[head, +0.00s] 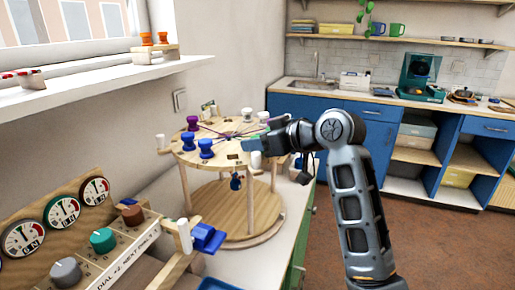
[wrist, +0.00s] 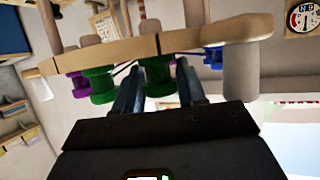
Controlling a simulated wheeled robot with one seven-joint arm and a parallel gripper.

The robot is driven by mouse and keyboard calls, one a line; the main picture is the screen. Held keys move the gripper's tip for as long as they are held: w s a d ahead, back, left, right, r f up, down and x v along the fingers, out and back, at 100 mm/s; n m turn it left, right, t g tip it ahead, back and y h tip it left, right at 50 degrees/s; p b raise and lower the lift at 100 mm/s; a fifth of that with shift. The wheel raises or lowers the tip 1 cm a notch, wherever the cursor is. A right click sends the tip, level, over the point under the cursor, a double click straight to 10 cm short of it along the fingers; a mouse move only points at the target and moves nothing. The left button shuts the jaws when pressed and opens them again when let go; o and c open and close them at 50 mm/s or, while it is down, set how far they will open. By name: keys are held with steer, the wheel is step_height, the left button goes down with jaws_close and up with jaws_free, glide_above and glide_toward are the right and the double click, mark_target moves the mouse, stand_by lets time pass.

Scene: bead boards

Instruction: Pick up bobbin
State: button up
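A round wooden bead stand (head: 235,158) carries several bobbins on its top, with dark threads running towards the middle. Blue bobbins (head: 205,148) and purple bobbins (head: 192,123) show around its rim in the head view. My gripper (head: 254,144) is at the right side of the top. In the wrist view, a green bobbin (wrist: 158,76) stands between the two fingers of my gripper (wrist: 158,85), which look apart with narrow gaps beside it. A second green bobbin (wrist: 101,86) and a purple bobbin (wrist: 77,83) are to its left. The task does not name a colour.
A white peg (wrist: 240,75) and a blue bobbin (wrist: 213,57) are to the right in the wrist view. A dial panel (head: 105,240) stands at the front left. Orange bobbins (head: 146,39) sit on the window ledge. Blue cabinets (head: 340,125) line the back wall.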

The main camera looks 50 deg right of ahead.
steer(key=c, duration=0.3)
steer(key=shift+r, duration=0.8)
step_height(320, 180, up, 3)
steer(key=shift+f, duration=0.2)
steer(key=s+d+r, duration=0.2)
steer(key=s, duration=0.1)
steer(key=s+d+r, duration=0.2)
steer(key=s+d, duration=0.1)
steer(key=s+d+r+b, duration=0.1)
steer(key=s+d+r, duration=0.1)
steer(key=r, duration=0.1)
steer(key=shift+s+d, duration=0.35)
steer(key=shift+s, duration=0.05)
steer(key=shift+f, duration=0.1)
